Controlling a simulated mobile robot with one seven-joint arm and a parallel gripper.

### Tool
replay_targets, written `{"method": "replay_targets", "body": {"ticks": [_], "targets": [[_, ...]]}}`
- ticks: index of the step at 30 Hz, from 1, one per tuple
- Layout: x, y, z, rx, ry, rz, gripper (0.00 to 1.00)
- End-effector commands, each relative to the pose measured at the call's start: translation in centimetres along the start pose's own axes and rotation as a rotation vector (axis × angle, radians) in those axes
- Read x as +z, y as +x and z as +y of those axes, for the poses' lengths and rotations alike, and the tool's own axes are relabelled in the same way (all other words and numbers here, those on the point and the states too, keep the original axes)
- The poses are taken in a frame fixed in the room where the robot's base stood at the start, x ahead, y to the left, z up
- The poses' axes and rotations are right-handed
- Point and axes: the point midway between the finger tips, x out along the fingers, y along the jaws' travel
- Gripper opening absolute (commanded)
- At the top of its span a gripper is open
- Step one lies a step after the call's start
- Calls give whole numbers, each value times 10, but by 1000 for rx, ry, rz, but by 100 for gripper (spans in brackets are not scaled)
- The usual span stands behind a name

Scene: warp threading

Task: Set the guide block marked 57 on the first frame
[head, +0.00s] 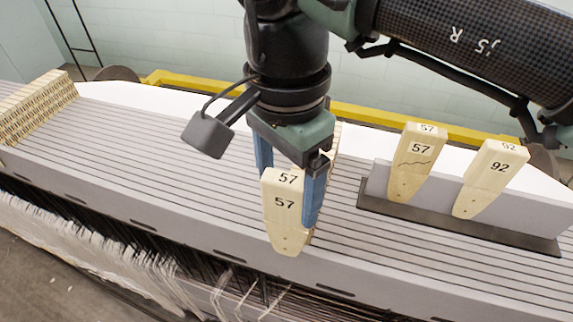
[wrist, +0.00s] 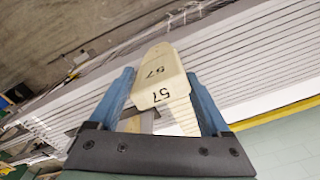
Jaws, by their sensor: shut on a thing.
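My gripper (head: 289,198) is shut on a cream guide block (head: 283,232) marked 57 on its top and front. In the head view the block tapers downward and hangs over the front part of the grey slatted bed (head: 190,165). I cannot tell whether its lower end touches the bed. In the wrist view the block (wrist: 156,80) sits between the two blue fingers (wrist: 160,92), with both 57 marks showing. A second block (head: 416,165) marked 57, with a dark crack-like line across its face, stands in a grey holder at the right.
A block (head: 490,178) marked 92 stands beside the cracked one in the holder (head: 535,212), on a dark base. A row of cream blocks (head: 35,105) stands at the far left. Cream pieces behind my gripper are mostly hidden. White threads (head: 110,245) hang along the front edge.

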Motion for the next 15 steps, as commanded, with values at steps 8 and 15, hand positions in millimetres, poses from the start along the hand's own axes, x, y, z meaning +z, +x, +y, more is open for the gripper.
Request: {"method": "replay_targets", "body": {"ticks": [8,15], "targets": [[-1,16,-1,0,-1,-1,41],[-2,27,-2,-1,-1,0,41]]}}
